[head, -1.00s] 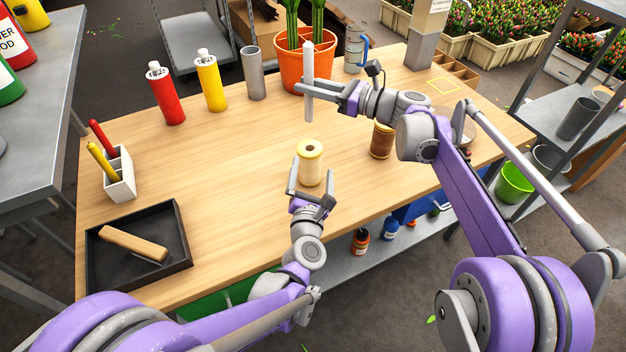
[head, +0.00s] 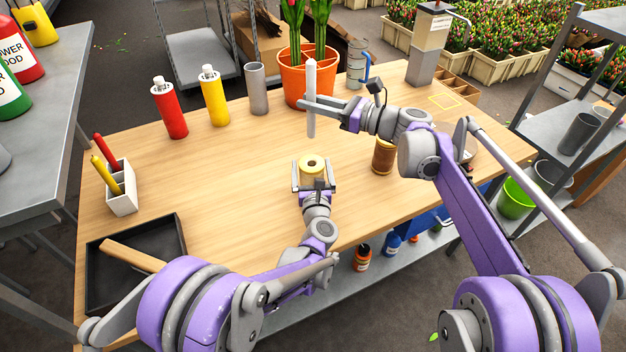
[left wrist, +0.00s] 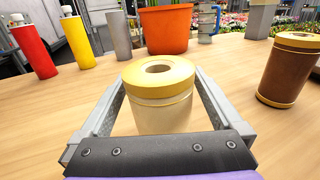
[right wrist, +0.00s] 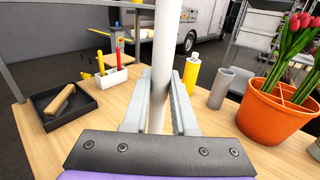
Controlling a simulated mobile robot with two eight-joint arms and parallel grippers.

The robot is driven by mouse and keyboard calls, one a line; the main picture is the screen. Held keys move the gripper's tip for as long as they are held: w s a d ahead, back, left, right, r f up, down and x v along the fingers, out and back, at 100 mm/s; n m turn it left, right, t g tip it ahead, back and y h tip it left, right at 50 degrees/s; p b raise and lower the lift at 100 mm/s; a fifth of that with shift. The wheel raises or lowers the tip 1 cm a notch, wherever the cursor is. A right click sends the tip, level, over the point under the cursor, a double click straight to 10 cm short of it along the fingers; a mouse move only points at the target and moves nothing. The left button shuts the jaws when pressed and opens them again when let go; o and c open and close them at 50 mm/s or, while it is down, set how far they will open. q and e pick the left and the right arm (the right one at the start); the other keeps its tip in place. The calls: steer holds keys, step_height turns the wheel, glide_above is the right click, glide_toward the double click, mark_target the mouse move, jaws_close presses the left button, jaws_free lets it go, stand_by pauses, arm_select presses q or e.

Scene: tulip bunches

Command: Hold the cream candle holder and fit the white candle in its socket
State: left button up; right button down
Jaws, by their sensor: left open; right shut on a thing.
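The cream candle holder (head: 312,165) stands upright on the table, with a yellow top and a round socket hole. My left gripper (head: 314,187) is open, its fingers on either side of the holder. In the left wrist view the holder (left wrist: 160,112) sits between the two fingers, with a gap visible on each side. The candle (right wrist: 160,75) also shows between the fingers in the right wrist view.
A brown jar (head: 383,157) stands right of the holder. Red (head: 170,110) and yellow (head: 214,97) bottles, a grey cylinder (head: 257,90) and an orange pot (head: 306,76) line the back. A black tray (head: 108,285) lies front left.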

arm_select(q)
steer(key=shift+w, duration=0.85)
steer(key=shift+c, duration=0.2)
steer(key=c, duration=1.4)
